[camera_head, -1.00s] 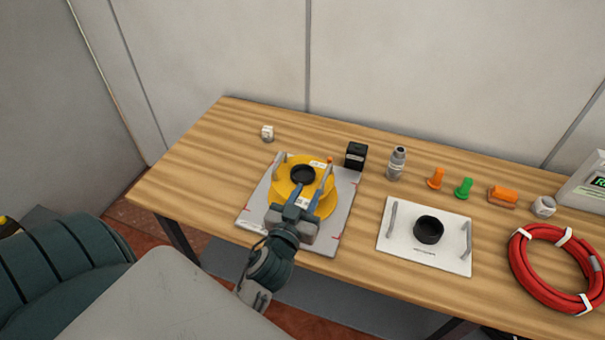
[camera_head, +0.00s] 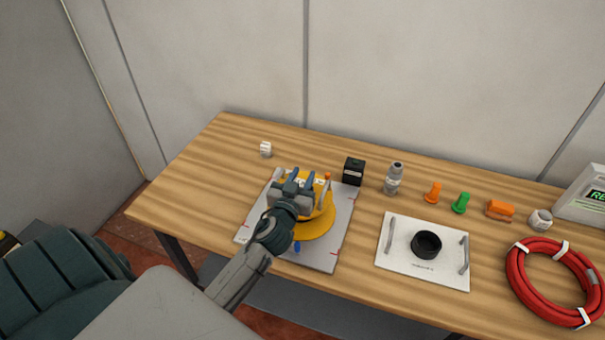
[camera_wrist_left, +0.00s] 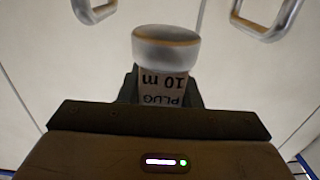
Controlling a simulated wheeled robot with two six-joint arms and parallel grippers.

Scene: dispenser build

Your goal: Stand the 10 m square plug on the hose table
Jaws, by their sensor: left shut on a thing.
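My left gripper (camera_head: 302,176) is over the yellow reel (camera_head: 318,222) on the grey plate (camera_head: 258,218) in the head view. In the left wrist view it is shut on the 10 m square plug (camera_wrist_left: 165,85). The plug has a rounded metallic grey end with a tan rim and a pale body lettered "PLUG 10 m", upside down in this view. The dark fingers lie on both sides of the body. In the head view I cannot make out the plug at the gripper. My right gripper is not in view.
On the wooden table (camera_head: 200,185) stand a small white block (camera_head: 265,149), black box (camera_head: 354,171) and grey bottle (camera_head: 394,179). To the right are a white plate (camera_head: 392,262) with a black ring (camera_head: 426,245) and a red hose coil (camera_head: 515,275). The table's left part is clear.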

